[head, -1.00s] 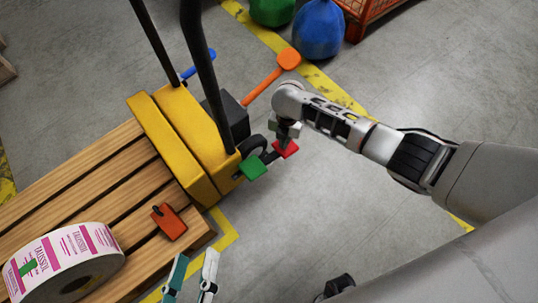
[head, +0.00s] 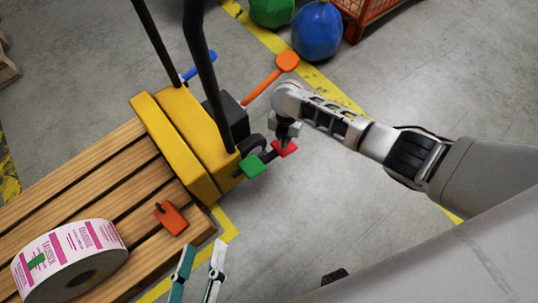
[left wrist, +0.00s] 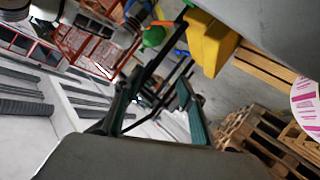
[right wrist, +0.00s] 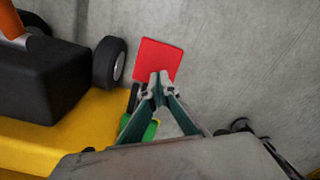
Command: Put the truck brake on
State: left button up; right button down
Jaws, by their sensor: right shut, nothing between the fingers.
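The yellow truck (head: 190,130) stands at the end of a wooden pallet. Low on its near side are a red pedal (head: 285,148) and a green pedal (head: 252,166). My right gripper (head: 284,141) is at the red pedal in the head view. In the right wrist view its shut, empty fingertips (right wrist: 155,84) overlap the lower part of the red pedal (right wrist: 158,58); I cannot tell whether they touch it. The green pedal (right wrist: 150,128) shows partly behind the fingers. My left gripper (head: 201,262) is open and empty beside the pallet; its fingers also show in the left wrist view (left wrist: 158,95).
A label roll (head: 95,275) and an orange-red piece (head: 172,218) lie on the pallet (head: 100,160). An orange lever (head: 270,78) and a blue lever (head: 200,65) stick out of the truck. Green and blue sacks (head: 317,32) and an orange crate are at the back. The floor at right is clear.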

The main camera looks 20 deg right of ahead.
pick_arm(q)
jog(key=a+m+p, duration=0.1)
jog(key=w+a+r+m+p, duration=0.1)
jog(key=a+m, duration=0.1)
jog(key=w+a+m+y+p, duration=0.1)
jog(key=a, duration=0.1)
jog(key=shift+r, duration=0.4)
pick_arm(e)
notch_tip(320, 180, up, 7)
jog(key=shift+w+f, duration=0.2)
jog(key=shift+w, duration=0.15)
jog(key=shift+w+r, duration=0.1)
jog(key=shift+r, duration=0.05)
